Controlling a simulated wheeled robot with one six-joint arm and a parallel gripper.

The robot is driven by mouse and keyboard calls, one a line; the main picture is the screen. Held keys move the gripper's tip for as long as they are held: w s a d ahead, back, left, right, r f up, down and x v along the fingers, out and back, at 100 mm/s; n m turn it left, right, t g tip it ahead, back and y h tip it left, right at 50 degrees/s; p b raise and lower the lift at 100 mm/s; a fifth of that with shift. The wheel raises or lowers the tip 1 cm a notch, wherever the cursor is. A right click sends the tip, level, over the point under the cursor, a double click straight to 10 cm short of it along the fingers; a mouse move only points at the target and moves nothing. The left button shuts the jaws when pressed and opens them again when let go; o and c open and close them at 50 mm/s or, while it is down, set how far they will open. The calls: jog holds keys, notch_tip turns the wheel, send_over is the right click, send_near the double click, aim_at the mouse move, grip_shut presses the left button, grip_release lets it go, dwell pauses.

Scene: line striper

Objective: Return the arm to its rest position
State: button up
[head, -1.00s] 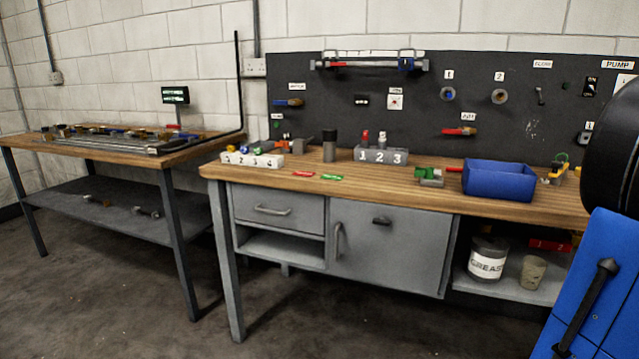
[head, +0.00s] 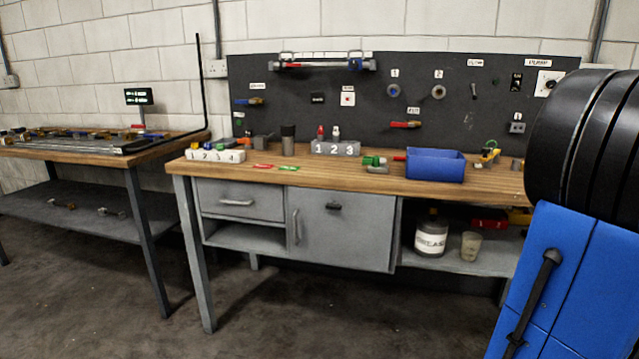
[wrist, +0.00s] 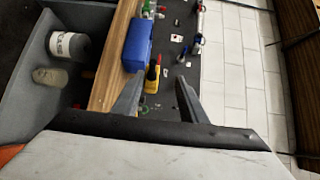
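My gripper (wrist: 158,98) shows in the wrist view with its two grey fingers spread apart and nothing held between them. Beyond the fingers, the wrist view shows a yellow and red item (wrist: 152,76) beside the blue bin (wrist: 138,45), apart from the fingers. My gripper is not visible in the head view. There the workbench (head: 330,180) stands ahead with the same blue bin (head: 435,166) on its right part.
A blue block with a black handle (head: 535,290) and a black ringed round thing (head: 580,140) stand close at right. A second table (head: 85,152) stands at left. A grease tub (head: 431,235) and a cup (head: 470,246) sit on the bench's lower shelf. The floor in front is clear.

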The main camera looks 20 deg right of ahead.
jog(key=w+a+f+n+g+y, duration=0.1)
jog(key=w+a+f+n+g, duration=0.2)
jog(key=a, duration=0.7)
jog(key=a+f+n+g+y, duration=0.1)
jog(key=a+f+g, duration=0.2)
jog(key=a+f, duration=0.5)
jog(key=w+a+f+n+g+y, duration=0.1)
jog(key=w+a+f+n+g, duration=0.15)
jog(key=a, duration=0.85)
jog(key=s+a+f+n+g+h, duration=0.4)
jog(key=s+a+f+n+h, duration=0.2)
jog(key=s+a+f+n, duration=0.3)
jog(key=shift+s+a+f, duration=2.25)
jog(key=shift+s+a, duration=0.05)
jog(key=shift+s, duration=1.55)
jog(key=shift+n, duration=0.25)
